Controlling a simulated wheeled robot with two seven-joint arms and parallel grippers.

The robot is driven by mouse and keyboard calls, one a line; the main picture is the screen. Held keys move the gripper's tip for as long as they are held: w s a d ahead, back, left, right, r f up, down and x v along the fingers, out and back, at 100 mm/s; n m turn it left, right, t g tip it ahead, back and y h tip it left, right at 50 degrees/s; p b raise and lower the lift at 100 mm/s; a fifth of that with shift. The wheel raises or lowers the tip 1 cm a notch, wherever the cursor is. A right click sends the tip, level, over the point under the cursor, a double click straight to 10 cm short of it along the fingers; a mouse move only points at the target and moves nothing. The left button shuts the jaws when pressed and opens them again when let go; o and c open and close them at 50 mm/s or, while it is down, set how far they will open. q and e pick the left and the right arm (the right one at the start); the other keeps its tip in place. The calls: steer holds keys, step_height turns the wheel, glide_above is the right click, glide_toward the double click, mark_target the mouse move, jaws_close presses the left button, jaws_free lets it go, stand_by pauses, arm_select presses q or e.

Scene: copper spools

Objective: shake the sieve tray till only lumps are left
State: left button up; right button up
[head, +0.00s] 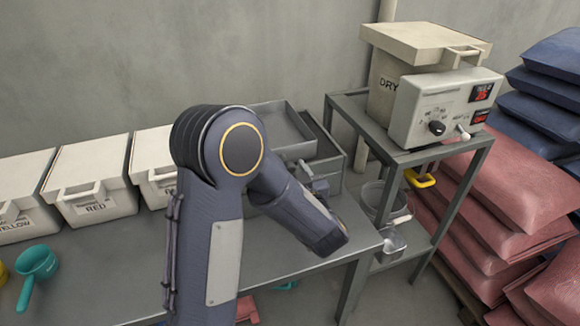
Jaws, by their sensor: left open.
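The sieve tray (283,121) is a shallow grey metal tray at the back of the grey table. It sits over a grey box-like holder (332,163), with its front lip facing me. My left arm crosses in front and hides the tray's left part and much of its front. My left gripper (312,181) is open near the front of the tray, partly hidden by my own wrist. I cannot tell whether it touches the tray. The tray's contents cannot be made out. My right gripper is not in view.
Lidded white bins, one marked RED (97,190), line the table's back left. A teal scoop (37,268) lies at the left. A grey stand (413,157) at right holds a DRY bin (388,75) and a control box (440,110). Red sacks (510,185) are stacked beyond.

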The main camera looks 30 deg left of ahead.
mark_target(299, 153)
arm_select(q)
steer(key=shift+w+a, duration=0.35)
steer(key=shift+a, duration=0.05)
steer(key=shift+c, duration=0.3)
jaws_close()
steer(key=shift+w+d, duration=1.5)
steer(key=shift+w, duration=0.25)
steer(key=shift+o, duration=0.3)
jaws_free()
steer(key=shift+s, duration=0.1)
